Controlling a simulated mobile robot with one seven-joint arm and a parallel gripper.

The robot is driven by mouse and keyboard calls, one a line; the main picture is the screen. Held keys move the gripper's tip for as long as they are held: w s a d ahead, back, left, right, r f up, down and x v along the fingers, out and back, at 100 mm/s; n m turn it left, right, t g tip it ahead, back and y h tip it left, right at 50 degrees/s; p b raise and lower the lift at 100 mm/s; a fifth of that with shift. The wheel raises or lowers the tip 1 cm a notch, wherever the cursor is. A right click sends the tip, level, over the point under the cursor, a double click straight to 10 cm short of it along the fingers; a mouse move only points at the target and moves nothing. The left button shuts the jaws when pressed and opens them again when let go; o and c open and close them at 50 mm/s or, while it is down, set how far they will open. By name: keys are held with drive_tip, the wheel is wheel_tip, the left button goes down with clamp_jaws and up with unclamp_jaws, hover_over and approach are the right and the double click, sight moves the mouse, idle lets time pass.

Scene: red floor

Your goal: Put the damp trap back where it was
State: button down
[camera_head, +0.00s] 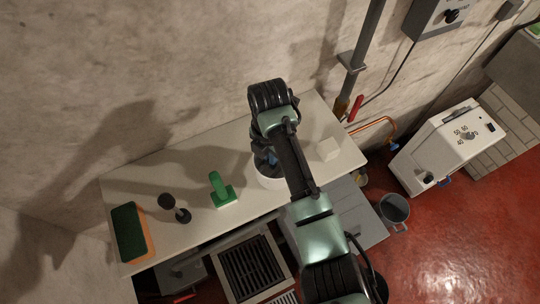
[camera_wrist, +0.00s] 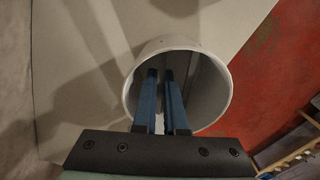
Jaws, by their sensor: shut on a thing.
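The white, open-topped round tub, which looks like the damp trap (camera_head: 268,181), is at the middle of the pale worktop (camera_head: 155,185), partly hidden by my arm. In the wrist view the tub (camera_wrist: 222,72) opens toward the camera. My gripper (camera_wrist: 161,75) has its blue fingers reaching into the tub's mouth, close together, shut on it. The exact spot of the grip is hard to see. In the head view my gripper (camera_head: 267,158) is at the tub's top. I cannot tell whether the tub touches the worktop.
A green and orange sponge (camera_head: 131,232), a black dumbbell-shaped object (camera_head: 175,208) and a green-handled tool (camera_head: 221,190) lie left of the tub. A white block (camera_head: 327,148) is to its right. A bucket (camera_head: 394,208) and white appliance (camera_head: 446,146) stand on the red floor.

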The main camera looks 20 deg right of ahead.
drive_tip(key=shift+f, duration=0.15)
drive_tip(key=c, duration=1)
unclamp_jaws()
drive_tip(key=shift+w+r+p, duration=0.1)
drive_tip(key=shift+r+p, duration=0.75)
drive_tip(key=shift+r, duration=5.35)
